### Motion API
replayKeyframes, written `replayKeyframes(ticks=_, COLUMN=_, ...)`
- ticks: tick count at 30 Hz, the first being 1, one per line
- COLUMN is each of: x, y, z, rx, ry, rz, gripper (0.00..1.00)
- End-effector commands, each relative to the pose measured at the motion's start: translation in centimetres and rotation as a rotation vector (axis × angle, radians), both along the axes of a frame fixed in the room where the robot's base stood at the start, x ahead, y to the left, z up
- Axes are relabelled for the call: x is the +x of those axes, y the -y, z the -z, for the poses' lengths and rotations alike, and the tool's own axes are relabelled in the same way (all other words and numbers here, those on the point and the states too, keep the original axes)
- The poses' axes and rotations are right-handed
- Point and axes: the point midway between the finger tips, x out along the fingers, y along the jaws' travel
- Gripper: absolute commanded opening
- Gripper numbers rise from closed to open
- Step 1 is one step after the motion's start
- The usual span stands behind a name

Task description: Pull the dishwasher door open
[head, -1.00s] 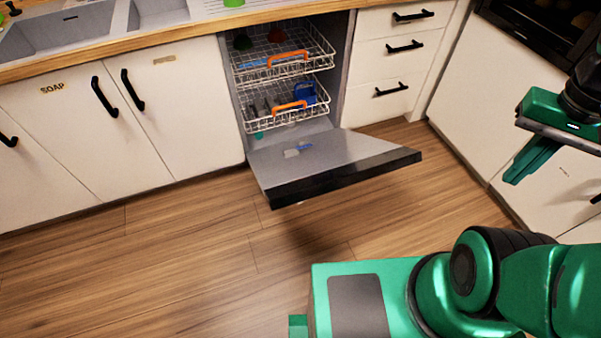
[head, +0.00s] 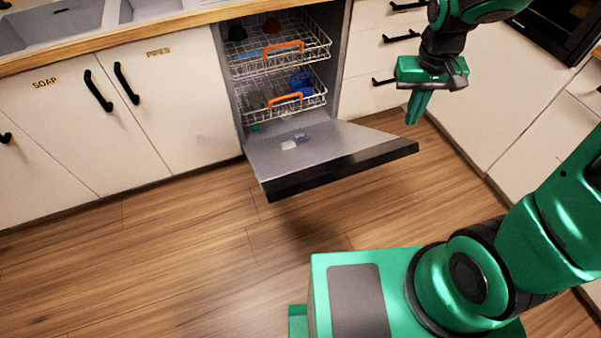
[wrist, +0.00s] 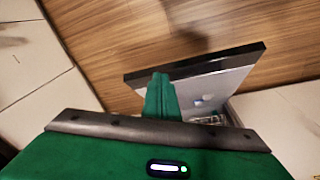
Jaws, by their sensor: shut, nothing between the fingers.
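The dishwasher door (head: 345,151) is folded down and hangs open low over the floor, its inner face up and its black edge toward me. It also shows in the wrist view (wrist: 215,82). The dishwasher's two wire racks, upper (head: 282,52) and lower (head: 285,97), are visible inside. My gripper (head: 415,108) is shut and empty. It points down, above and to the right of the door's right end in the head view, apart from it. In the wrist view the shut fingers (wrist: 161,92) overlap the door's edge; the gap between them cannot be judged.
White cabinets with black handles (head: 98,91) stand left of the dishwasher, and a drawer stack (head: 385,60) stands right of it. A counter with a sink (head: 60,22) is above. The wooden floor (head: 190,235) in front is clear.

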Motion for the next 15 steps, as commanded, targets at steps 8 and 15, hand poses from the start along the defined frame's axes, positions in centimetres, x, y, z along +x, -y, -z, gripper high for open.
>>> replayKeyframes(ticks=8, x=5.1, y=-13.5, z=7.9, rx=0.019, ry=0.030, rz=-0.248, gripper=0.00)
replayKeyframes(ticks=15, x=5.1, y=-22.9, z=13.6, rx=0.055, ry=0.048, rz=-0.387, gripper=0.00)
